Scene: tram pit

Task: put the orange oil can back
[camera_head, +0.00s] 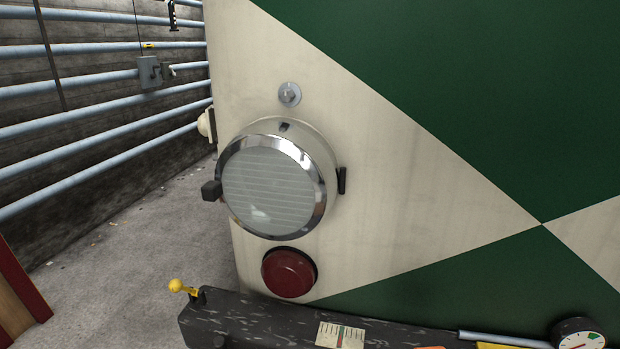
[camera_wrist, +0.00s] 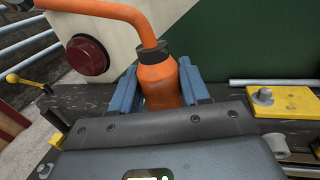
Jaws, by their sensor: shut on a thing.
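The orange oil can (camera_wrist: 160,84) shows in the wrist view, with a dark collar and a long orange spout that bends off to the upper left. My gripper (camera_wrist: 158,85) has its blue fingers on both sides of the can and is shut on it. The can is upright in front of the tram's cream and green front. Its base is hidden behind my gripper, so I cannot tell whether it touches the dark beam. In the head view only a sliver of orange shows at the bottom edge, and my gripper is not visible there.
The dark beam (camera_head: 240,318) runs along the tram front, with a yellow-knobbed lever (camera_head: 178,286), a scale plate (camera_head: 341,335) and a gauge (camera_head: 578,334). Above are a round headlamp (camera_head: 270,186) and a red lamp (camera_head: 289,272). A yellow bracket (camera_wrist: 286,102) with a bolt is right of the can.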

